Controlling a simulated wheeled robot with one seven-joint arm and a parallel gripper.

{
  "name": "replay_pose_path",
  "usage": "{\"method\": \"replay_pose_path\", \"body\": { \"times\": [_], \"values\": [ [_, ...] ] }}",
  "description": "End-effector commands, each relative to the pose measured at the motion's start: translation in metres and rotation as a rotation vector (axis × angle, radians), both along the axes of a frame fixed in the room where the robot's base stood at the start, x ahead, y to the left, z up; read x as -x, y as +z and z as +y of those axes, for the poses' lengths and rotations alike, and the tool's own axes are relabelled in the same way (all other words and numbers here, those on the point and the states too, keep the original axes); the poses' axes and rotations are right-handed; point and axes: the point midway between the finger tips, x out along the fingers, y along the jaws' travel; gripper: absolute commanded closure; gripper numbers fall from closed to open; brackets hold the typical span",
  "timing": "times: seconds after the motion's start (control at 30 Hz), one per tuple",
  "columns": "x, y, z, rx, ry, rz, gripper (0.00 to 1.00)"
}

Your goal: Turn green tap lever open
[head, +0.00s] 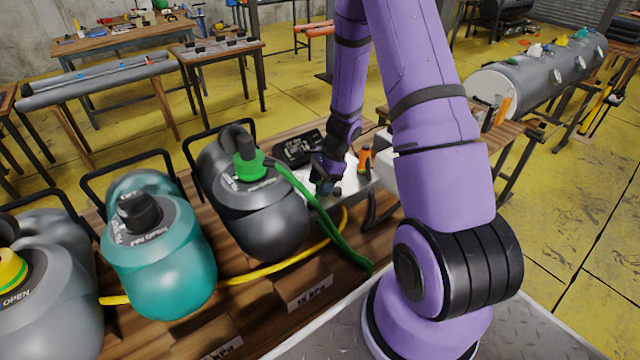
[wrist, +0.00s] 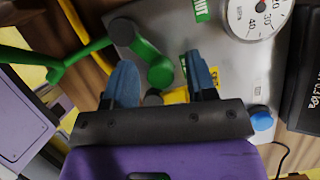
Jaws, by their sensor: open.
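The green tap lever (wrist: 148,60) shows in the wrist view as a bent green bar on a grey metal panel (wrist: 228,75). A dark round knob (wrist: 122,31) sits at its upper left end. My gripper (wrist: 160,75) is open, with its two blue-grey fingers pointing toward the panel. The lever's lower end lies between the fingertips, closer to the left finger; I cannot tell if they touch. In the head view my gripper (head: 326,188) is small beside the pale panel (head: 352,180), and the lever cannot be made out there.
A pressure gauge (wrist: 258,16) and a blue cap (wrist: 262,121) are on the panel. A green hose (head: 335,232) runs from the black inflatable (head: 265,215) past my gripper. An orange object (head: 365,158) stands close on the right. A teal inflatable (head: 160,265) is farther left.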

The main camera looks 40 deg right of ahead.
Motion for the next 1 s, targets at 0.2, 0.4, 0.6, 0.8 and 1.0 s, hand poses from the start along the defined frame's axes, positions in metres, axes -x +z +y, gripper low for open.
{"method": "replay_pose_path", "body": {
  "times": [0.2,0.4,0.6,0.8,1.0],
  "values": [
    [0.001,0.026,-0.010,0.003,0.003,-0.004,0.49],
    [0.003,0.062,-0.025,0.002,0.001,-0.005,0.49],
    [0.005,0.087,-0.036,0.000,0.000,-0.002,0.49],
    [0.007,0.097,-0.040,0.000,0.000,-0.001,0.49],
    [0.007,0.098,-0.040,0.000,0.000,0.000,0.49]
  ]
}}
